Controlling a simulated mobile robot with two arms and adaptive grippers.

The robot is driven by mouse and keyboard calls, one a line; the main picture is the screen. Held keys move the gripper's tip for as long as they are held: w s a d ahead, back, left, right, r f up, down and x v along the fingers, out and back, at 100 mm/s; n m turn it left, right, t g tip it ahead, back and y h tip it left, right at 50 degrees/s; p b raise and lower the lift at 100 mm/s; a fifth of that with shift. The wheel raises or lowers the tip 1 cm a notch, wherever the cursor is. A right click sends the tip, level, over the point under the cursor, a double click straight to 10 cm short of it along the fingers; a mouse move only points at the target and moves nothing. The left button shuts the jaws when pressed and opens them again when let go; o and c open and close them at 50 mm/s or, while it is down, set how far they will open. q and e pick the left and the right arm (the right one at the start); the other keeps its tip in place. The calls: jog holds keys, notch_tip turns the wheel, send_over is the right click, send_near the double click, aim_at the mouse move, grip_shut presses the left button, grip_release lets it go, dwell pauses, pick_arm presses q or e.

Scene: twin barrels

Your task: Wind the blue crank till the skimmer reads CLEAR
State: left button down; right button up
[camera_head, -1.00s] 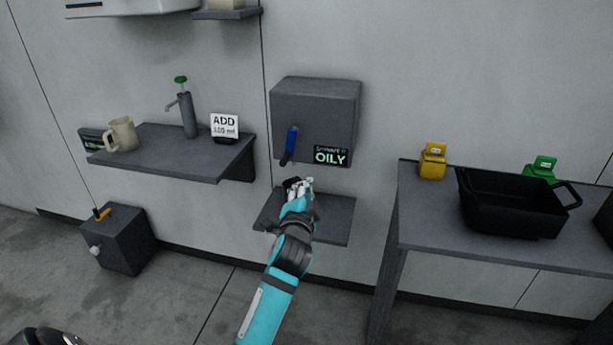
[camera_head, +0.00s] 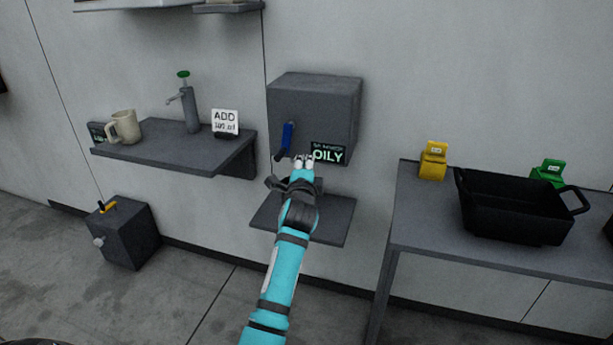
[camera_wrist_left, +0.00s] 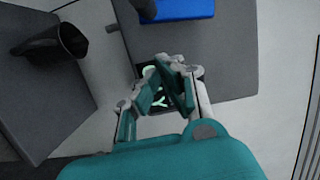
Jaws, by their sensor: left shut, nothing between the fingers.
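The skimmer is a grey box (camera_head: 315,105) on the wall. Its lit display (camera_head: 328,154) reads OILY. The blue crank (camera_head: 287,136) hangs on the box's front, left of the display, with a black grip (camera_head: 280,155) at its lower end. My left gripper (camera_head: 304,161) is shut and empty in front of the display's left part, to the right of the crank and apart from it. In the left wrist view the blue crank (camera_wrist_left: 182,8) is at the top edge, beyond the fingers (camera_wrist_left: 178,68), and display letters show between them. My right gripper is out of view.
A small shelf (camera_head: 335,225) is under the box; a dark rounded thing (camera_wrist_left: 65,42) shows there in the wrist view. Left, a shelf (camera_head: 165,150) holds a mug, a pump and an ADD sign. Right, a table (camera_head: 420,225) holds a black tub (camera_head: 512,215).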

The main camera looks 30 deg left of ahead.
aim_at(288, 152)
pick_arm(q)
jog(key=shift+s+a, duration=0.3)
jog(key=shift+a, duration=0.5)
jog(key=shift+s+a, duration=0.25)
jog(key=shift+a, duration=0.55)
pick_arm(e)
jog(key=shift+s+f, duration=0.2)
